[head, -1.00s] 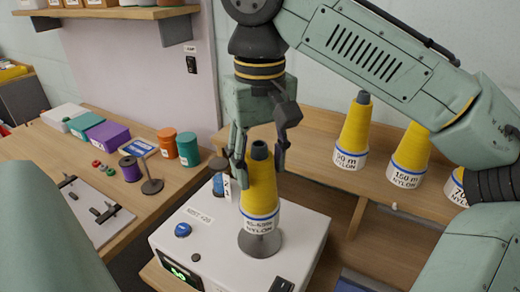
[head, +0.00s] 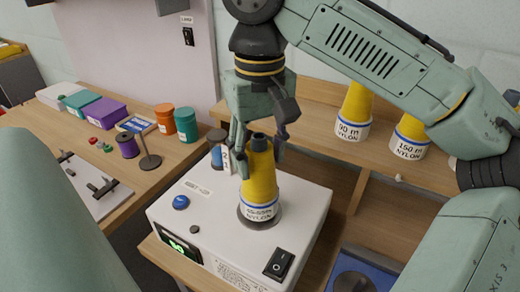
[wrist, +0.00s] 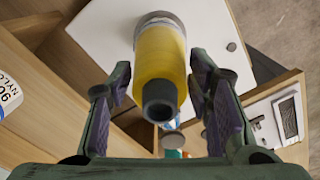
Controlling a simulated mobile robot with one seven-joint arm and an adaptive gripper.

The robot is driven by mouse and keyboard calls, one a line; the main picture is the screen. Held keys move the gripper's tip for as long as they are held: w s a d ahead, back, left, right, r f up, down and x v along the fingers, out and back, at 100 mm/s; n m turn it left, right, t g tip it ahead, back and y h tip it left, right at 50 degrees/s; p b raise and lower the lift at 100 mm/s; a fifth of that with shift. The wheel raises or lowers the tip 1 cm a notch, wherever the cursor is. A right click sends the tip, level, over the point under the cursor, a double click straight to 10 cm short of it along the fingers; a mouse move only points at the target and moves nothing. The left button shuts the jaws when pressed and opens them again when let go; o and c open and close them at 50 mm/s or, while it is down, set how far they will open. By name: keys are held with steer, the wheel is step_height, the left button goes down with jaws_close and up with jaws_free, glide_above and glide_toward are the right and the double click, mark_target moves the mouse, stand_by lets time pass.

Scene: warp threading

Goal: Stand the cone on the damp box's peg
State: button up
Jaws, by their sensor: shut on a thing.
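The yellow cone (head: 261,180), with a white and blue NYLON label and a dark tip, is upright on top of the white damp box (head: 318,205). Its base is at the round grey disc (head: 244,222) on the box, with little or no gap visible. The peg is hidden by the cone. My gripper (head: 260,150) points down, with its fingers on either side of the cone's upper part, shut on it. In the wrist view the cone (wrist: 160,55) lies between the two dark fingers (wrist: 160,88), its tip toward the camera.
The box has a blue button (head: 181,202), a green display (head: 180,246) and a black switch (head: 279,264). More yellow cones (head: 357,105) stand on the wooden shelf at right. Spools, tubs and a metal stand (head: 149,161) are on the left bench.

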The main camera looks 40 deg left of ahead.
mark_target(260, 138)
steer(key=shift+f, duration=0.65)
stand_by(0.4)
steer(key=o, duration=1.1)
steer(key=shift+c, duration=0.2)
step_height(260, 138, up, 8)
steer(key=shift+f, duration=0.25)
